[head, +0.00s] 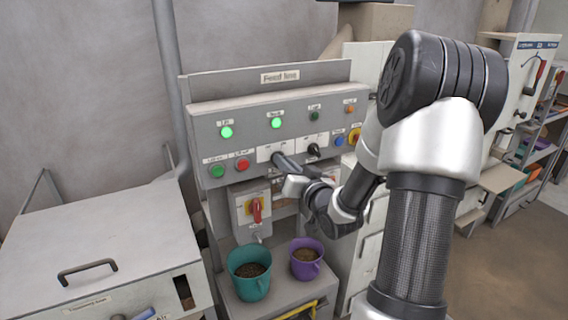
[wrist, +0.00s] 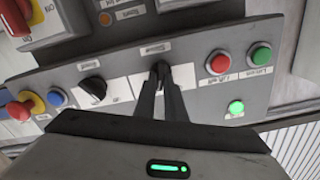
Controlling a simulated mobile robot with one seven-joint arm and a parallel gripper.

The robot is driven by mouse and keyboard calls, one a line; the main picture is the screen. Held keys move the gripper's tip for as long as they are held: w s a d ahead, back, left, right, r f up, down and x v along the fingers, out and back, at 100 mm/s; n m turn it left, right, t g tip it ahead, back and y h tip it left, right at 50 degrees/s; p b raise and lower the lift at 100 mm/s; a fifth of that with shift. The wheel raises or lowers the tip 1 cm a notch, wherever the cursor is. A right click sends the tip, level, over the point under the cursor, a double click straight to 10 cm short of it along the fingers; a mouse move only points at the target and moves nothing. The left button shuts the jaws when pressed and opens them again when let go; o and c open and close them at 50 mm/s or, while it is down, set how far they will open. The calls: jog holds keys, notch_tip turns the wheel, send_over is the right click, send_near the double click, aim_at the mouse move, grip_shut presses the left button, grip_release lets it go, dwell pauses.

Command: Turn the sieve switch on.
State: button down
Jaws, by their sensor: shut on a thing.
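The sieve switch (wrist: 161,67) is a small black knob on a white plate of the grey control panel, mostly hidden between my fingers. My gripper (wrist: 160,85) is shut on it. In the head view, my gripper (head: 277,158) reaches the panel from the right and covers the switch. Of the panel's upper lamps, the left one (head: 226,132) and the second one (head: 276,123) glow green. The third lamp (head: 315,115) is dark green and looks unlit.
A second black knob (head: 314,150) sits close to the right. Green (head: 217,171) and red (head: 242,165) buttons are to the left. A red-handled switch (head: 256,210) is below. Teal (head: 250,273) and purple (head: 306,260) buckets stand under the panel.

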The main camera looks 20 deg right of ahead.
jog(key=shift+m, duration=0.8)
jog(key=c, duration=1.8)
grip_release()
jog(key=shift+w, duration=0.1)
jog(key=shift+s+f, duration=0.1)
jog(key=shift+s, duration=0.1)
